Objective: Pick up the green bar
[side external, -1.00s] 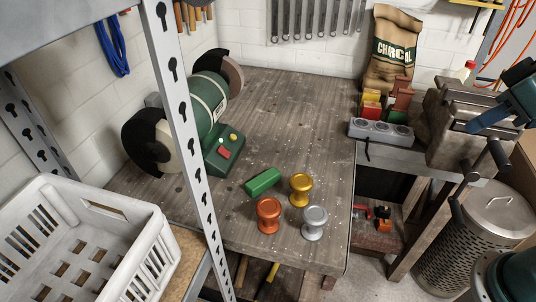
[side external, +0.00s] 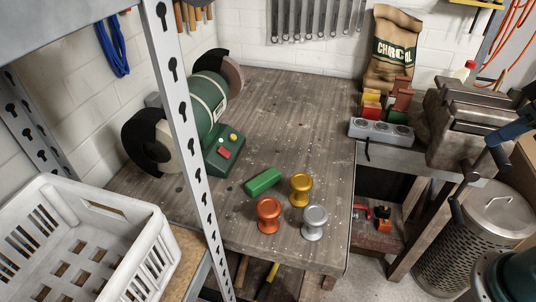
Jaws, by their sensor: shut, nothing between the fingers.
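The green bar (side external: 262,181) lies flat on the wooden workbench (side external: 290,120), set at a slant, with nothing touching it from above. A gold spool-shaped piece (side external: 300,189) stands just to its right. A copper-coloured one (side external: 268,215) stands in front of it, and a silver one (side external: 314,222) stands to the front right. My gripper's fingers cannot be made out there.
A green bench grinder (side external: 206,105) stands left of the bar. A metal shelf post (side external: 183,130) and a white crate (side external: 150,243) are in the left foreground. A grey vise (side external: 465,125), a power strip (side external: 380,131) and coloured blocks (side external: 385,105) are at right. The bench behind the bar is clear.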

